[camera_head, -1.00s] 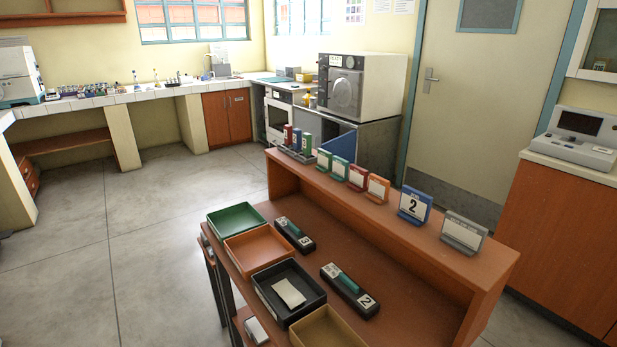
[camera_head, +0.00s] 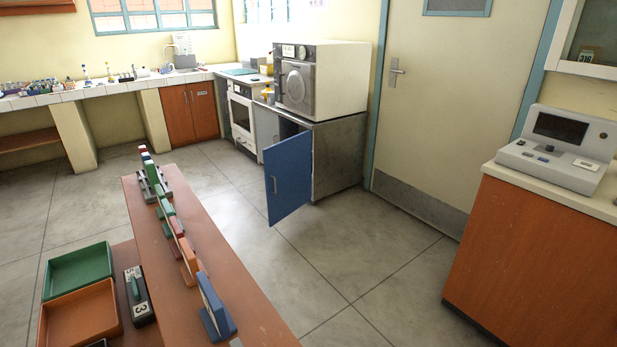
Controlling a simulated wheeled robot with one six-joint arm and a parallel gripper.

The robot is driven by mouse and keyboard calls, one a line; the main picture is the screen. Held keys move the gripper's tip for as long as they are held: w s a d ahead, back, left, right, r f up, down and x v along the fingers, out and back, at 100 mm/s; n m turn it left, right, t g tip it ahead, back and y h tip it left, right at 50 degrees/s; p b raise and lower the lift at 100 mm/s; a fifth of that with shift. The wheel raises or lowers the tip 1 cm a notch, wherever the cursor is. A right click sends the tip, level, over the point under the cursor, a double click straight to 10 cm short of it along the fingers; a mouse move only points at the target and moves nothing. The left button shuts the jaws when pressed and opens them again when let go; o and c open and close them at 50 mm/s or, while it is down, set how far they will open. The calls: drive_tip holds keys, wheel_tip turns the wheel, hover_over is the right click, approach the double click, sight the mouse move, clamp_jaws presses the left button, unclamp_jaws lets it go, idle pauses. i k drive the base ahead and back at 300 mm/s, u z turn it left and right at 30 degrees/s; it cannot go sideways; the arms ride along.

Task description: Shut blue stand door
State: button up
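The blue door (camera_head: 289,178) hangs open on the grey metal stand (camera_head: 338,158) at the back centre. It swings out toward me and to the left, with a handle near its left edge. Part of the stand's dark inside shows above and behind the door. A white incubator-like box (camera_head: 335,82) with a round front door stands on top of the stand. My gripper does not show in this view.
A wooden desk with a raised shelf (camera_head: 220,260) fills the lower left, bearing upright cards and trays (camera_head: 78,270). A wooden cabinet (camera_head: 540,260) with an instrument (camera_head: 560,148) stands at right. Clear floor (camera_head: 350,245) lies between them, up to the stand.

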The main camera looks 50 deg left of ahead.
sight(287, 163)
drive_tip(key=i, duration=2.2)
drive_tip(key=u, duration=2.55)
drive_tip(key=i, duration=1.45)
drive_tip(key=z, duration=0.15)
